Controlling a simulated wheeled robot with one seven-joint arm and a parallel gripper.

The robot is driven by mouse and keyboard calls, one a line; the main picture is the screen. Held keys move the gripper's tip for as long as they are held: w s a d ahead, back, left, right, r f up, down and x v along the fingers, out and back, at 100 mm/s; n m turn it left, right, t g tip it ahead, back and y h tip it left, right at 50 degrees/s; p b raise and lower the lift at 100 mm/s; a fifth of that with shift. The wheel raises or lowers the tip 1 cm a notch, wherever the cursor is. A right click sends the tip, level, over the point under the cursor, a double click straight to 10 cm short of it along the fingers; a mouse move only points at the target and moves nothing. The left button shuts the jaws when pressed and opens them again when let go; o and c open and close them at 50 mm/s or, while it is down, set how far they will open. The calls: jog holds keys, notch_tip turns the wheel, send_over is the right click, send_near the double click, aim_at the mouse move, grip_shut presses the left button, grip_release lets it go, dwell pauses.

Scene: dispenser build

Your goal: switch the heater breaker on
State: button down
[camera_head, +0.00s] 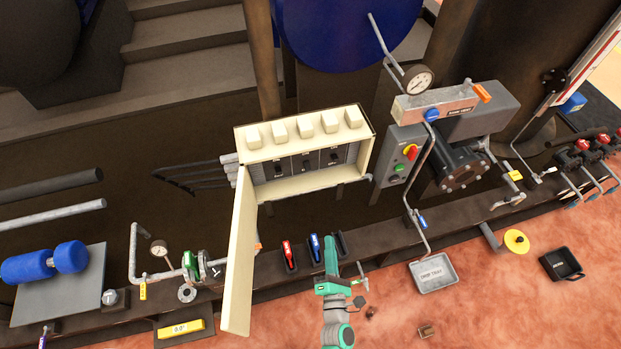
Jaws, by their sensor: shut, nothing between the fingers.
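A cream breaker box (365,152) stands at the centre with its door (239,262) swung open towards the lower left. Inside is a grey panel with three dark breakers: left (279,169), middle (306,164) and right (333,157). Their labels are too small to read, so I cannot tell which is the heater breaker or how their toggles stand. My gripper (331,242) is at the end of my teal and grey arm, below the box and apart from it. It is shut and empty, pointing up towards the panel.
Red (288,256) and blue (314,248) handled items sit on the beam beside my gripper. The open door bounds the left side. A control box with a red-yellow knob (411,152) and a pipe stand at right. A drip tray (434,273) lies lower right.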

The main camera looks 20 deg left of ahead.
aim_at(309, 184)
jog(key=w+a+f+n+g+y, duration=0.1)
jog(key=w+a+n, duration=0.3)
jog(key=w+n, duration=0.2)
jog(key=w+a+f+n+g+y, duration=0.1)
jog(key=w+a+f+n+y, duration=0.1)
jog(key=w+a+n, duration=0.2)
jog(key=w+n, duration=0.3)
jog(key=w, duration=0.1)
jog(key=shift+a+y, duration=0.3)
jog(key=x, duration=0.9)
jog(key=shift+w+a+r, duration=0.15)
jog(key=shift+w+r, duration=0.1)
jog(key=shift+r, duration=0.1)
jog(key=shift+s+d+r, duration=0.15)
jog(key=shift+s+r, duration=0.1)
jog(key=shift+r, duration=0.5)
jog(key=shift+s+d+r, duration=0.2)
jog(key=shift+r, duration=0.6)
